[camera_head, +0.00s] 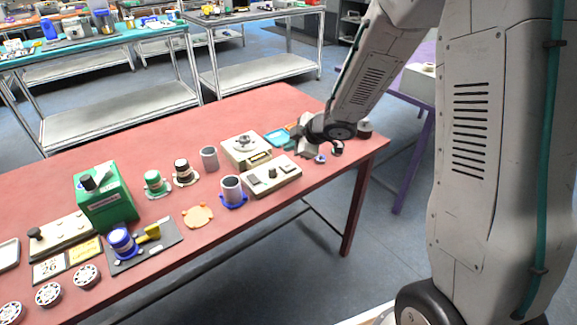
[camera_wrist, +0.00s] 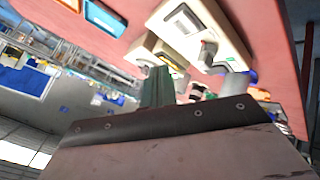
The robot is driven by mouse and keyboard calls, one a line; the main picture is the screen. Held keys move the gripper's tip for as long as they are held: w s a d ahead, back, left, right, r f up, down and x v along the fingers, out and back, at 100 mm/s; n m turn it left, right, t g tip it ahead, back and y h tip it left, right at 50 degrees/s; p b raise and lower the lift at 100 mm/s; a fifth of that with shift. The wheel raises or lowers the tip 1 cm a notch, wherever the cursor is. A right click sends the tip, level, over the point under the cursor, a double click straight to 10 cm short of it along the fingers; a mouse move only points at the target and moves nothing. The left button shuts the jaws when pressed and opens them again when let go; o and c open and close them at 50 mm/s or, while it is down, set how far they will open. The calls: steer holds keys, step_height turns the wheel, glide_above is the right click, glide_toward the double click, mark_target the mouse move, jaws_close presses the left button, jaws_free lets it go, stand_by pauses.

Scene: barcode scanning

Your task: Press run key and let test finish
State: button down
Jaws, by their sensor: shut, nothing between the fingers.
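A cream test unit (camera_head: 270,178) with dark controls on top lies near the front edge of the red table. A second cream unit (camera_head: 246,151) with a round knob stands just behind it. Cream housings also show upside down in the wrist view (camera_wrist: 222,22), one with a small screen. I cannot read which control is the run key. My gripper (camera_head: 303,146) is shut and empty, low over the table's right end, to the right of both units and apart from the front unit's controls. Its fingertips are small and partly hidden in the head view.
A grey cup in a blue holder (camera_head: 232,190) stands left of the front unit, with another grey cup (camera_head: 209,158) behind. A blue tray (camera_head: 277,138) lies near my gripper. A green box (camera_head: 105,195) stands at left. Bare red table (camera_head: 235,112) lies behind the units.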

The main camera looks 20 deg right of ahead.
mark_target(291, 167)
steer(key=shift+f, duration=2.1)
stand_by(0.4)
steer(key=shift+f, duration=0.4)
